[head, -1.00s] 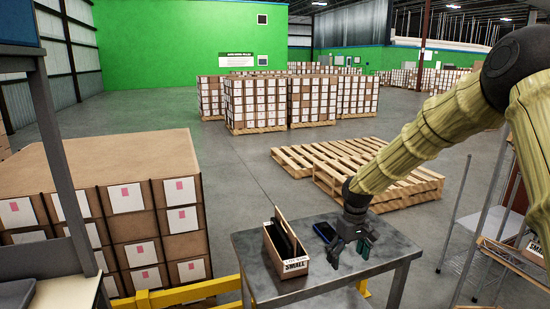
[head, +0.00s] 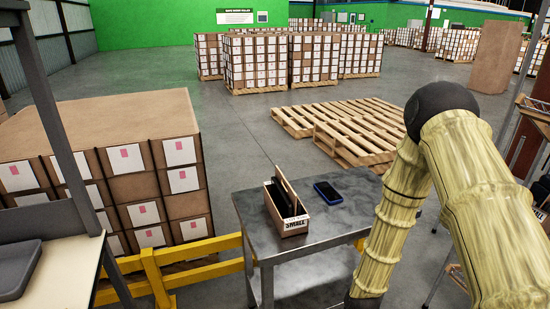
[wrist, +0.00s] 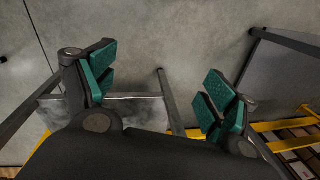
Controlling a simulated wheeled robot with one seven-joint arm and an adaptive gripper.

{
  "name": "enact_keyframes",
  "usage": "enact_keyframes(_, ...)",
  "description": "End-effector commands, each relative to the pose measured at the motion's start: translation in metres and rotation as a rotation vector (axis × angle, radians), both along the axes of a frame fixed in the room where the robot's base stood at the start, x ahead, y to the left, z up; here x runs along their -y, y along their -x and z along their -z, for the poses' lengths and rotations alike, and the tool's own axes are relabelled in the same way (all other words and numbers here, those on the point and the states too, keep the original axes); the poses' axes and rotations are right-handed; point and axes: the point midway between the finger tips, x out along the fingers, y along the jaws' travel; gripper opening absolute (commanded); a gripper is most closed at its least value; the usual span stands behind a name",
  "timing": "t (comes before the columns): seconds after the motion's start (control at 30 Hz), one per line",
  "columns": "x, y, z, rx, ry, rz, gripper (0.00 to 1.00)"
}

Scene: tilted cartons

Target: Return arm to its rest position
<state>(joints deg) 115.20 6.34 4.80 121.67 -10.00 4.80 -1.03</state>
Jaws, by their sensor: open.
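My gripper (wrist: 158,92) shows in the wrist view with its two green-padded fingers wide apart and nothing between them. It points down over grey floor beside a metal table. In the head view my arm bends down at the right, and the gripper itself is hidden below the bottom edge. The metal table (head: 325,230) stands left of my arm. On it are a small open carton (head: 295,226) marked SMALL, with dark items inside, and a blue-edged phone (head: 327,192) lying flat to its right.
A yellow rail (head: 200,251) runs left of the table. Stacked cartons (head: 110,150) stand at the left. Empty wooden pallets (head: 345,125) lie on the floor behind the table, with loaded pallets (head: 285,62) farther back. Open floor (head: 235,140) lies between them.

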Motion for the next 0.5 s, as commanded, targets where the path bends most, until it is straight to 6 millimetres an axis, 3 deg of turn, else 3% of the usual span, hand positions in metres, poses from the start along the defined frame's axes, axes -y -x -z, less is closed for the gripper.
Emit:
enact_keyframes(0.03,0.002,0.031,0.015,-0.014,0.007,0.018,0.86)
enact_keyframes(0.1,0.005,0.069,0.029,-0.015,0.018,0.051,0.86)
enact_keyframes(0.3,0.022,0.166,0.049,-0.011,0.073,0.126,0.86)
enact_keyframes(0.4,0.030,0.198,0.049,-0.004,0.101,0.148,0.86)
enact_keyframes(0.5,0.037,0.218,0.048,0.002,0.122,0.162,0.86)
